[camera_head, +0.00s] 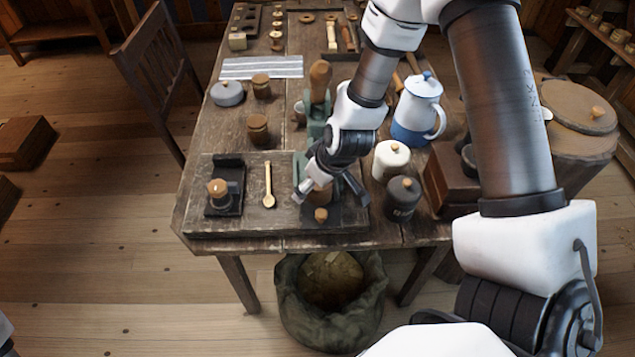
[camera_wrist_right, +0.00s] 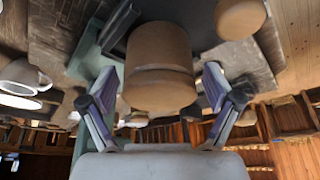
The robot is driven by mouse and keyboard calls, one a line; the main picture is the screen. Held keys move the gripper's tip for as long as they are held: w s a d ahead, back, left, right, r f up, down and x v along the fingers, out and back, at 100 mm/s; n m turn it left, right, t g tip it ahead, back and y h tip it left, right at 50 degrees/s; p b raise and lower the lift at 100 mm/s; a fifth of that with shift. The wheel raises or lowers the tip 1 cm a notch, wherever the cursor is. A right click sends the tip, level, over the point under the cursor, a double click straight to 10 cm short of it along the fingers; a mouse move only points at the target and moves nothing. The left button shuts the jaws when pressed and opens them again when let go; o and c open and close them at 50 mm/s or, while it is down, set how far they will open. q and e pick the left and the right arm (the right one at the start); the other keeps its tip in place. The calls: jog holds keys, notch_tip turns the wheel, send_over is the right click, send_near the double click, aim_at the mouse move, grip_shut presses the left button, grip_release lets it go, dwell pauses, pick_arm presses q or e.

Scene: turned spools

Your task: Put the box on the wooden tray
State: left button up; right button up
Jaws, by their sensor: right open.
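A round turned wooden piece with a seam around it, probably the box (camera_wrist_right: 158,60), stands between the fingers of my right gripper (camera_wrist_right: 160,88) in the right wrist view. Gaps show on both sides. In the head view my right gripper (camera_head: 330,197) points down, open, over the right part of the low wooden tray (camera_head: 240,224) at the table's front. The box (camera_head: 319,194) shows only partly there, behind the fingers; what it rests on is hidden.
A small wooden knob piece (camera_head: 320,215) lies just in front of the gripper. A wooden spoon (camera_head: 268,185) and a dark stand (camera_head: 224,203) are on the tray's left. White (camera_head: 391,162) and dark (camera_head: 403,200) jars and a blue-white pot (camera_head: 417,105) stand close on the right.

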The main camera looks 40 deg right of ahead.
jog(key=shift+s+r, duration=0.15)
jog(key=shift+s, duration=0.05)
jog(key=shift+c, duration=0.2)
jog(key=shift+s+d, duration=0.1)
jog(key=shift+s, duration=0.05)
jog(key=c, duration=1.3)
jog(key=shift+r, duration=0.1)
